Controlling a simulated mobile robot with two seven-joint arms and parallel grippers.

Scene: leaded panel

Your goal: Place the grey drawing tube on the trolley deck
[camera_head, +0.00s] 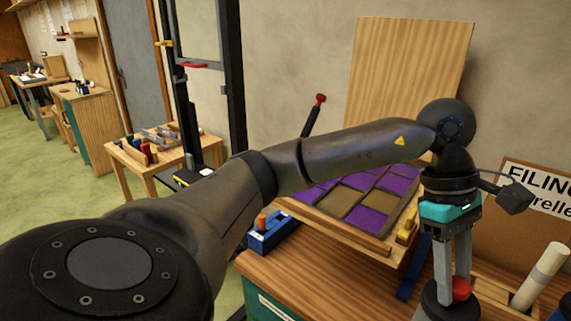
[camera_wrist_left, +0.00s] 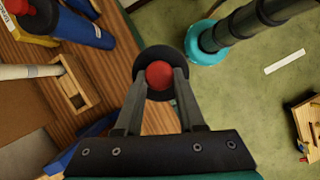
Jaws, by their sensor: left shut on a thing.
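My left gripper (camera_head: 461,286) points down, its two fingers shut on a red knob (camera_wrist_left: 159,75) on top of a dark round cap (camera_wrist_left: 145,91). The cap also shows at the bottom edge of the head view (camera_head: 436,301). A pale tube (camera_head: 541,274) leans in a wooden rack to the right of the gripper. I cannot make out a trolley deck for certain. My right gripper is not in view.
The bench top (camera_head: 309,271) carries a tilted board with a purple and tan panel (camera_head: 360,206) and a blue box (camera_head: 270,231). A blue tube (camera_wrist_left: 84,25) lies near the rack. A black upright frame (camera_head: 232,75) stands left. Green floor is open at far left.

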